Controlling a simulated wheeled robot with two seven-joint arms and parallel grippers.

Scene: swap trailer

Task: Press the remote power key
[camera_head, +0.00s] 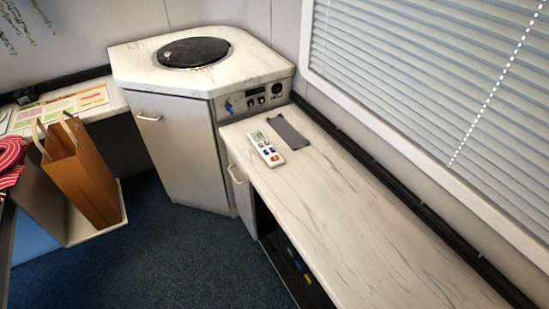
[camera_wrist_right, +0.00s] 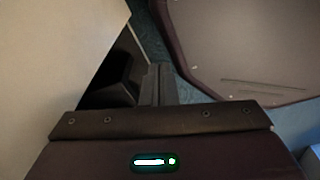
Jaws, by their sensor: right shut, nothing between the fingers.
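The white remote (camera_head: 266,148) lies on the white marble-patterned counter (camera_head: 345,225). It has a small grey-green screen at its far end and blue and orange keys. Its individual keys are too small to tell apart, so I cannot pick out the power key. My right gripper (camera_wrist_right: 158,80) shows only in the right wrist view, with its dark fingers together and empty. No remote shows in that view. Neither gripper is in the head view, and my left gripper is out of sight.
A dark flat slab (camera_head: 288,132) lies just right of the remote. A corner cabinet (camera_head: 185,150) with a round black lid (camera_head: 193,52) and control panel stands behind. A window blind (camera_head: 430,80) borders the counter. A brown paper bag (camera_head: 82,175) stands at left. The counter's near part is clear.

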